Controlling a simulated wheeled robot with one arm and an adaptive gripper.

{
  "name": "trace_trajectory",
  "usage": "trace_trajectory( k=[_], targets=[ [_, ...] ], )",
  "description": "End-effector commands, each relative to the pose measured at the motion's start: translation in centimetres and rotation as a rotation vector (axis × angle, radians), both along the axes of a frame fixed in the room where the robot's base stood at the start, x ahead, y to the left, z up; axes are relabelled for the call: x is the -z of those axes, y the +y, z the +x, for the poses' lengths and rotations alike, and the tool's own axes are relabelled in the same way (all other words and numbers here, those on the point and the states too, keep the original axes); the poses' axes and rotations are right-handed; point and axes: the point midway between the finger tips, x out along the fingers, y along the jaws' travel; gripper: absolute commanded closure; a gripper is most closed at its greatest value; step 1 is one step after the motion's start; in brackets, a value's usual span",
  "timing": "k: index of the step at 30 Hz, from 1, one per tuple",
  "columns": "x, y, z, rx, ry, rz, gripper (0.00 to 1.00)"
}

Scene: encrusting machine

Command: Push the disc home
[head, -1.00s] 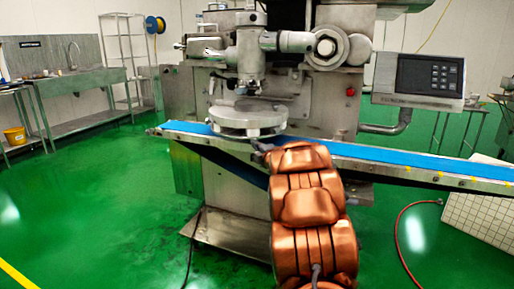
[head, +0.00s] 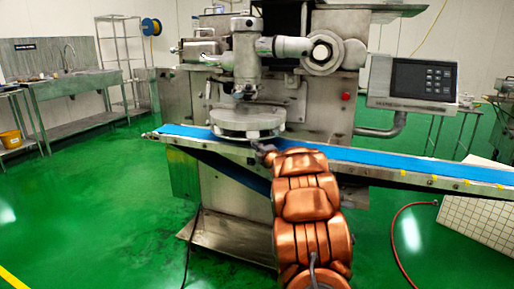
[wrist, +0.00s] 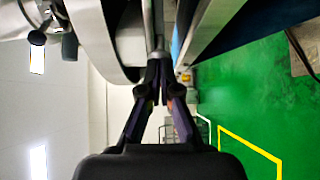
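The disc (head: 248,124), a thick grey round plate, lies flat beneath the machine's upright head, above the blue belt. In the wrist view a large curved grey rim (wrist: 98,45), probably the disc, fills the upper left. My gripper (head: 267,153) is at the disc's front right edge in the head view, partly hidden by my copper-coloured arm.
The blue belt (head: 400,168) runs across the machine's front and slopes down to the right. A control panel (head: 422,80) stands out at the right. A sink bench (head: 80,80) is at the far left. The green floor at the left is open; a red hose (head: 398,230) lies at the right.

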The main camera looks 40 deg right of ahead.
Motion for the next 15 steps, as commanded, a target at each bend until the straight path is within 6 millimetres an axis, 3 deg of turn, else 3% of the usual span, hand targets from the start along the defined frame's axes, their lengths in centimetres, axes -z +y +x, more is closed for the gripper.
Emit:
trace_trajectory(
  k=[8, 15],
  targets=[
    [-0.1, 0.2, -0.1, 0.002, -0.005, -0.002, 1.0],
    [0.0, 2.5, -0.5, -0.005, -0.005, -0.004, 1.0]
  ],
)
